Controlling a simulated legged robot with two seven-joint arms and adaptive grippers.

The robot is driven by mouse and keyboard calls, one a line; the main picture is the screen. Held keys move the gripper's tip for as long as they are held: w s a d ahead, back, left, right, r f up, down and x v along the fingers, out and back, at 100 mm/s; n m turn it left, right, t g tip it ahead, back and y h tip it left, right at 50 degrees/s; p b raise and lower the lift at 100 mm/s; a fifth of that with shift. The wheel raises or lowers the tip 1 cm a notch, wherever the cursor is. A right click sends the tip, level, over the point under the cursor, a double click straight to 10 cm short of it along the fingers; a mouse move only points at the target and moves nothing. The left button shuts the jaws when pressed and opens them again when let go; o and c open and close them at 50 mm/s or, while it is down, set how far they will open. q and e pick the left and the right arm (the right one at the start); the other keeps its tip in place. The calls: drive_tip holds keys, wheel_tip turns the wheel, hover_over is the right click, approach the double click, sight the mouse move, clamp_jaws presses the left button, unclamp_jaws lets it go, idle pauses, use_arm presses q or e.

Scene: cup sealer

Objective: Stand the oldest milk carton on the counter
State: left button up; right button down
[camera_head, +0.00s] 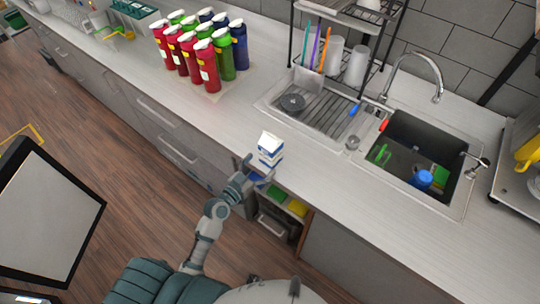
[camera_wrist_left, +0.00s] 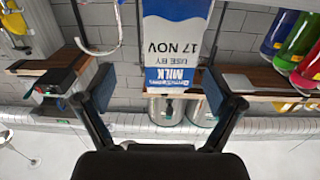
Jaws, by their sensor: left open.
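A white and blue milk carton (camera_head: 270,149) appears to stand upright at the counter's (camera_head: 340,155) front edge in the head view. In the left wrist view, which is upside down, the carton (camera_wrist_left: 176,30) shows the words MILK, USE BY 17 NOV. My left gripper (camera_head: 258,179) is just below and in front of the carton in the head view. In the left wrist view my left gripper (camera_wrist_left: 152,82) is open, its fingers spread, with the carton beyond them and nothing clearly held. Whether a finger touches the carton I cannot tell. My right gripper is out of view.
Below the carton is an open compartment with a green item (camera_head: 278,194) and a yellow item (camera_head: 297,207). Several coloured bottles (camera_head: 205,55) stand at back left. A drying rack (camera_head: 335,50) and a sink (camera_head: 415,150) are to the right. The counter between is clear.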

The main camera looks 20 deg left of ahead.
use_arm(q)
drive_tip(key=s+a, duration=0.4)
wheel_tip(320, 180, down, 23)
drive_tip(key=s+n+g+y, duration=0.2)
drive_tip(key=g+y, duration=0.1)
drive_tip(key=g, duration=0.1)
drive_tip(key=s+a+f+n+g+y, duration=0.15)
drive_tip(key=s+f, duration=0.25)
drive_tip(key=f, duration=0.5)
drive_tip(key=s+f+m+g, duration=0.1)
drive_tip(key=s+f+g, duration=0.25)
drive_tip(key=f, duration=0.55)
drive_tip(key=s+f+g, duration=0.2)
drive_tip(key=s+f, duration=0.4)
drive_tip(key=s, duration=0.4)
drive_tip(key=s+f+g+y, duration=0.1)
drive_tip(key=s+f+g, duration=0.1)
drive_tip(key=s+f, duration=0.4)
drive_tip(key=s+a+f+g+y, duration=0.1)
drive_tip(key=s+f, duration=0.5)
drive_tip(key=s, duration=1)
drive_tip(key=shift+g+b, duration=0.3)
drive_tip(key=shift+g, duration=0.6)
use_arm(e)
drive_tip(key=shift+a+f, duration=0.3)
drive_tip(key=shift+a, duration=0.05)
